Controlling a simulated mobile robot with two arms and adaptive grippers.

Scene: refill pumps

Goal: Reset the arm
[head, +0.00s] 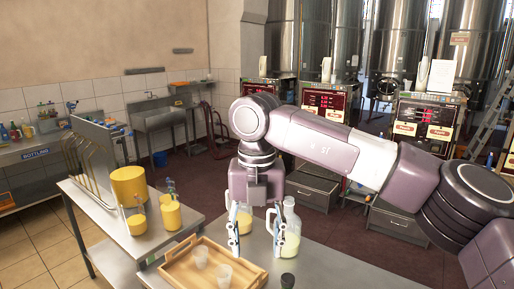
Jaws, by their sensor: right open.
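My right arm reaches in from the right across the middle of the view. Its right gripper (256,246) points down over the steel table (330,270), with its two fingers spread apart and nothing visible between the tips. A clear bottle of pale yellow liquid (291,240) stands just right of the right finger. Another vessel with yellow content (244,221) shows partly behind the left finger. I cannot tell whether the fingers touch either one. My left gripper is not in view.
A dark cap (288,280) is at the front edge. Yellow containers (129,186) stand on the left table. The table's right part is clear.

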